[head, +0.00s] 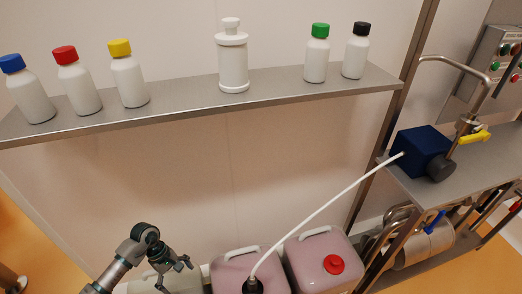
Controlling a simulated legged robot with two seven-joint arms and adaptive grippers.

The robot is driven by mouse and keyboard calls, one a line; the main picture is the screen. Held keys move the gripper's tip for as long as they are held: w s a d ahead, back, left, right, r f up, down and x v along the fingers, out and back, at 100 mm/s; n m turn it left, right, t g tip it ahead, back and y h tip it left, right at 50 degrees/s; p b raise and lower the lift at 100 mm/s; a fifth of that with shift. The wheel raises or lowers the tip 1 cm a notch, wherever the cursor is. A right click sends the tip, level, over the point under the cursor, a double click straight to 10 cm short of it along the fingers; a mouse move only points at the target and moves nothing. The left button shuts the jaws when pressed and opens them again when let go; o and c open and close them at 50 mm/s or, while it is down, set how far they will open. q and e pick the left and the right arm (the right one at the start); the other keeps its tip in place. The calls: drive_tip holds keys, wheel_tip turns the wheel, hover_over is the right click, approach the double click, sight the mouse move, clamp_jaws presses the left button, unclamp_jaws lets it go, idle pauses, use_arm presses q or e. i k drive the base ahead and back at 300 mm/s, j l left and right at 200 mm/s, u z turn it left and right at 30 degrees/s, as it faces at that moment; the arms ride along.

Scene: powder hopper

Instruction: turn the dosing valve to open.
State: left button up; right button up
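A valve with a yellow lever (474,137) sits at the base of a bent steel pipe on the steel counter at the right. Another valve with a blue lever (434,221) is lower, by a steel cylinder under that counter. The frame does not show which one is the dosing valve. My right gripper is not in view.
A steel shelf (190,106) with several capped white bottles crosses the wall. A blue pump box (420,150) on the counter connects by a white hose (325,207) to a pink canister (227,272). A red-capped canister (312,250) stands beside it. A button panel (500,58) is upper right.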

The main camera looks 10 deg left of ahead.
sight(484, 135)
drive_tip(key=z, duration=1.05)
